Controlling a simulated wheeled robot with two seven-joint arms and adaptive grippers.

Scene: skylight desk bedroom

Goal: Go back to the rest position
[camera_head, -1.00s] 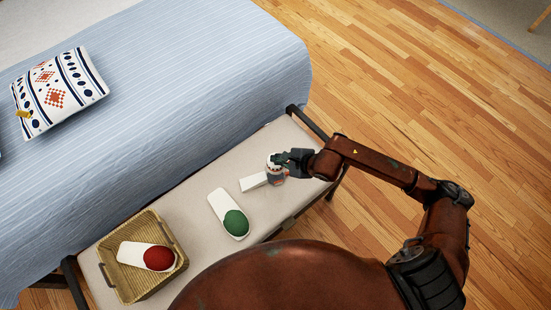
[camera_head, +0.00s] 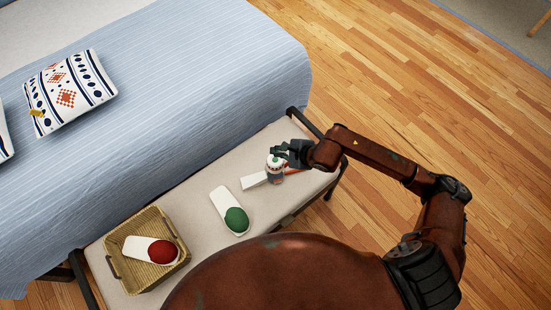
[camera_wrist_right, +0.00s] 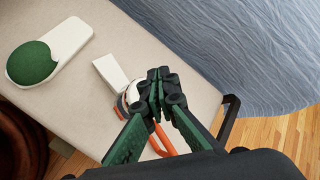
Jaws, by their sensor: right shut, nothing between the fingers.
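My right gripper (camera_head: 283,150) is shut and empty, just above the right end of the bench (camera_head: 195,202). In the right wrist view its fingers (camera_wrist_right: 160,82) meet over a white and orange thing. My left gripper is not in view.
A wicker basket (camera_head: 116,270) at the bench's left end holds a white slipper-like item with a red end (camera_head: 160,252). A similar item with a green end (camera_head: 236,219) lies mid-bench. The bed (camera_head: 190,110) stands behind. Wooden floor (camera_head: 410,90) is open at right.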

